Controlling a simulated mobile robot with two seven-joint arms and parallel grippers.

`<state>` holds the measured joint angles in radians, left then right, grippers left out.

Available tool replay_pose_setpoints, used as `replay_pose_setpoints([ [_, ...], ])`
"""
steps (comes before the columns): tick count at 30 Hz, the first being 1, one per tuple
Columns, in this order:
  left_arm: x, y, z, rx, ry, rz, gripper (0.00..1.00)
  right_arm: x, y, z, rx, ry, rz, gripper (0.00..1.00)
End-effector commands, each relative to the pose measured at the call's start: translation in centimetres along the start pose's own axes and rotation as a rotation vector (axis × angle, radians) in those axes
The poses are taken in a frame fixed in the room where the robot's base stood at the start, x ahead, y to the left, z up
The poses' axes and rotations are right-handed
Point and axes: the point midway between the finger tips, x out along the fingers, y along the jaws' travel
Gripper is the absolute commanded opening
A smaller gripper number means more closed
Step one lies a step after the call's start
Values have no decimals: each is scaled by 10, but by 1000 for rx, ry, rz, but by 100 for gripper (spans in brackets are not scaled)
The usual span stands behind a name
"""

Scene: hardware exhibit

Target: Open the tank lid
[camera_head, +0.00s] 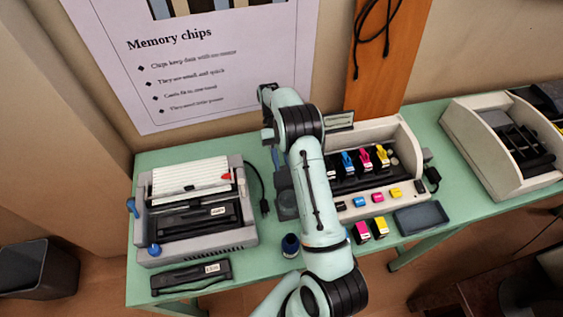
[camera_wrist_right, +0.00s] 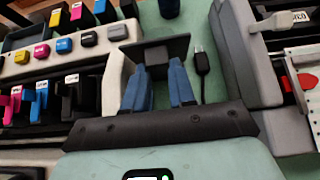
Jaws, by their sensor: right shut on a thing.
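The off-white ink printer (camera_head: 405,140) stands in the middle of the table. A dark flat panel, seemingly the tank lid (camera_head: 287,204), is at its left side; it also shows in the right wrist view (camera_wrist_right: 165,48), across my fingertips. My right gripper (camera_head: 277,160) is at this panel, mostly hidden behind my arm in the head view. In the wrist view its two blue fingers (camera_wrist_right: 160,78) are around a small part at the panel's near edge, shut on it. How far the panel is tilted is hard to tell. My left gripper is not in view.
A dark ink bottle (camera_head: 290,245) stands at the table's front edge. A grey printer (camera_head: 197,210) is on the left, its cable (camera_head: 262,195) close to the panel. Colour cartridges (camera_head: 370,229) and a dark tray (camera_head: 421,217) lie in front of the ink printer.

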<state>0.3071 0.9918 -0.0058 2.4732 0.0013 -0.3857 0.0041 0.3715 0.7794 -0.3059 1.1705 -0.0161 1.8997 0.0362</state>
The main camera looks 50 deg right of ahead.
Motion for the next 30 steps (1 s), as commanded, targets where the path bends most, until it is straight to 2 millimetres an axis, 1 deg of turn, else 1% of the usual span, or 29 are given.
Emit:
replay_pose_setpoints([
  [1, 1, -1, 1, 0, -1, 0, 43, 4, 0, -6, 1, -9, 1, 0],
  [8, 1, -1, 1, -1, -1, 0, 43, 4, 0, -8, 1, -44, 1, 0],
  [19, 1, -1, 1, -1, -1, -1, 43, 5, 0, -7, 0, -50, 2, 0],
  [20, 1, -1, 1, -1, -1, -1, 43, 5, 0, -7, 0, -50, 2, 31],
  [21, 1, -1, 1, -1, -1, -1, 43, 5, 0, -7, 1, -49, 2, 44],
  [22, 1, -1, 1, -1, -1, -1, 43, 5, 0, -7, 1, -49, 2, 51],
  [30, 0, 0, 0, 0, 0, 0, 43, 2, 0, -5, 0, -47, 1, 51],
])
